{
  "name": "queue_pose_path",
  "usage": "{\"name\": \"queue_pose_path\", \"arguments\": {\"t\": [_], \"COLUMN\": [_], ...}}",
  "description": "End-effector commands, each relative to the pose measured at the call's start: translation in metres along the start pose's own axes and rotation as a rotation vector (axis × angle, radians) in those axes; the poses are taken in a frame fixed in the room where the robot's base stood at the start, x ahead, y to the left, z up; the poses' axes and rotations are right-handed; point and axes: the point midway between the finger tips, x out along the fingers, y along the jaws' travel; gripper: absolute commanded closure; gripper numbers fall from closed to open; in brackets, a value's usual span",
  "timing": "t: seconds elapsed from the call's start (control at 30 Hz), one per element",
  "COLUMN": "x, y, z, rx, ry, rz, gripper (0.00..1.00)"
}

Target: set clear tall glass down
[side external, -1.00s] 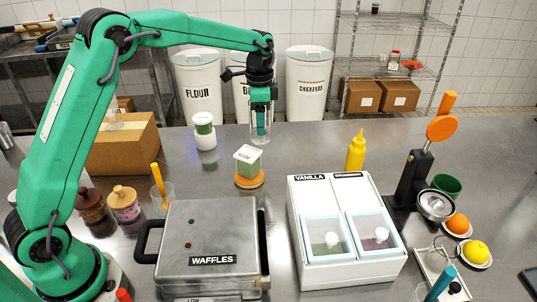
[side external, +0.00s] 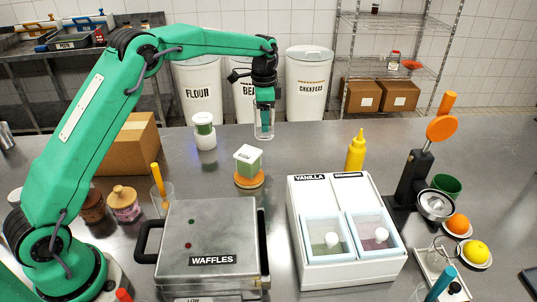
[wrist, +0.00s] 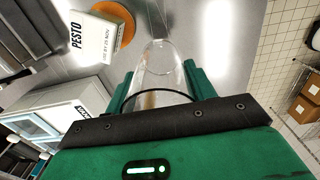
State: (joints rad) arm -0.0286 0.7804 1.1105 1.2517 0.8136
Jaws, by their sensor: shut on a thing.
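The clear tall glass (side external: 264,128) is upright near the back edge of the counter in the side external view. My gripper (side external: 265,103) is shut on its upper part from above. In the wrist view the glass (wrist: 158,75) sits between the two green fingers of my gripper (wrist: 156,88). I cannot tell whether its base touches the steel counter (side external: 310,145).
A labelled pesto tub (side external: 248,160) on an orange round coaster (side external: 249,181) stands in front of the glass. A white-and-green jar (side external: 204,132) is to its left, a yellow squeeze bottle (side external: 356,152) to its right. Counter around the glass is clear.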

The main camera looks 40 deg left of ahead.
Motion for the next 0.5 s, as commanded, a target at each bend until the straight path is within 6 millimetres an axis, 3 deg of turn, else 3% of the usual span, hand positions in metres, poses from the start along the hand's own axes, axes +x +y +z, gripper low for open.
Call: {"name": "queue_pose_path", "arguments": {"t": [0.3, 0.5], "x": [0.032, 0.045], "y": [-0.049, -0.07], "z": [0.021, 0.029], "rx": [-0.002, -0.001], "ry": [0.0, 0.0], "rz": [0.0, 0.0], "gripper": [0.73, 0.73]}}
